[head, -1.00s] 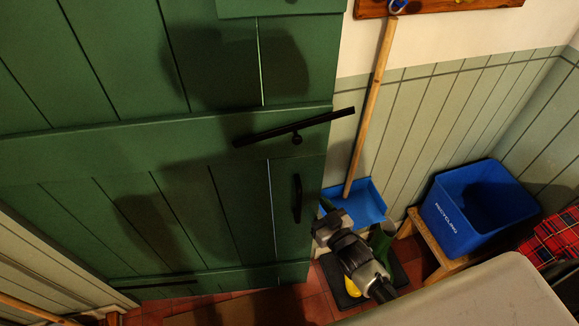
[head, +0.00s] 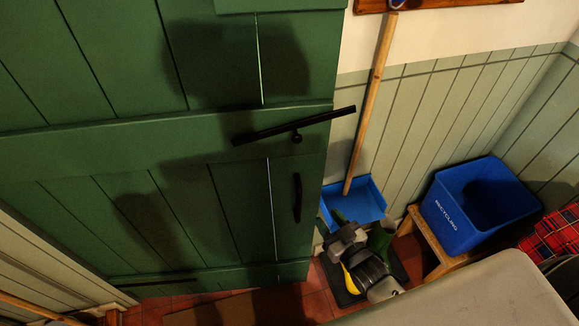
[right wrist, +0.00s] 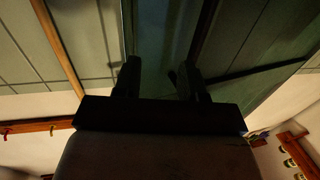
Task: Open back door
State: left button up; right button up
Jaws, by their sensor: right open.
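The green plank door (head: 215,200) fills the left and middle of the head view and looks shut. A black latch bar (head: 270,132) lies tilted across its right edge, higher at the right, with a round knob below it. A black pull handle (head: 297,198) stands upright below the latch. My right gripper (head: 342,236) is right of and below the pull handle, apart from it. In the right wrist view its two dark fingers (right wrist: 158,78) are apart, with nothing clear between them. That view is dark. My left gripper is out of view.
A blue dustpan (head: 358,203) with a long wooden handle (head: 372,100) leans on the panelled wall right of the door. Green boots (head: 381,242) stand on a dark tray near my right arm. A blue recycling bin (head: 465,215) sits on a wooden stool (head: 432,245).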

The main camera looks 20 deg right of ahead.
jog(key=v, duration=0.6)
jog(key=shift+b, duration=0.4)
jog(key=shift+a+r, duration=0.15)
